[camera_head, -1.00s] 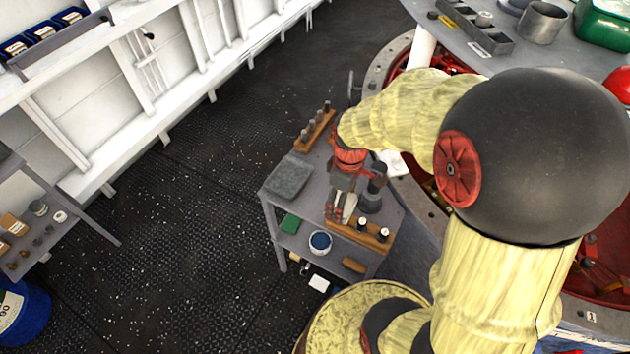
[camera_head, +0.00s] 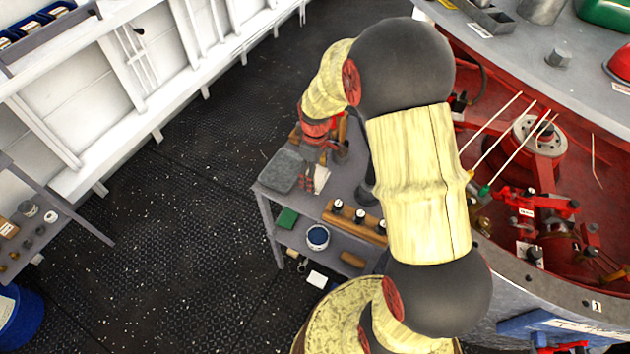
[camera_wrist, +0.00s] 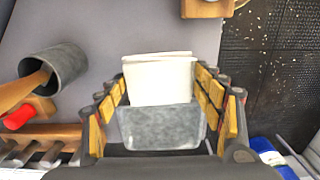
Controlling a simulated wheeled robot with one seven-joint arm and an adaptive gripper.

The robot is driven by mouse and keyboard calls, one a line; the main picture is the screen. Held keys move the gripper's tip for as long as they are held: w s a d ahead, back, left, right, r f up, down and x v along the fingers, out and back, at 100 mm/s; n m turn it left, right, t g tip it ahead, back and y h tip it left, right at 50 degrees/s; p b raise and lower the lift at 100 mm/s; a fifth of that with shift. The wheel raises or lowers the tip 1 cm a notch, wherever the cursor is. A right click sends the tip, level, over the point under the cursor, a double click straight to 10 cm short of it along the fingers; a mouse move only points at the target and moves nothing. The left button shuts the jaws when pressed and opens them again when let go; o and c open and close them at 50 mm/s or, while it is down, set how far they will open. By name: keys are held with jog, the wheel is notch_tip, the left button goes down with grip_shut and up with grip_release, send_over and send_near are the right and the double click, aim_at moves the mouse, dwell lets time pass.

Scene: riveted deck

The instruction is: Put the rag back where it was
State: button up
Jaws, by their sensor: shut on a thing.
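The rag (camera_wrist: 158,80) is a white folded cloth gripped between the yellow-padded fingers of my gripper (camera_wrist: 160,78). In the head view my gripper (camera_head: 313,166) is over the left part of a small grey cart (camera_head: 345,185), with the white rag (camera_head: 322,177) showing at its fingers. A grey, flat, tray-like piece (camera_head: 284,171) lies at the cart's left corner, next to my gripper.
A grey cup (camera_wrist: 62,66) with a wooden handle in it and a wooden rack (camera_wrist: 50,132) stand close by. Another wooden rack (camera_head: 355,223) is at the cart's front. A blue-topped can (camera_head: 317,236) is on the lower shelf. Dark deck is open on the left.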

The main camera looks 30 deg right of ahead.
jog(key=shift+w+f, duration=0.2)
jog(key=shift+f, duration=0.15)
jog(key=shift+f+b, duration=0.65)
jog(key=shift+f, duration=0.8)
jog(key=shift+f, duration=0.15)
jog(key=o, duration=1.2)
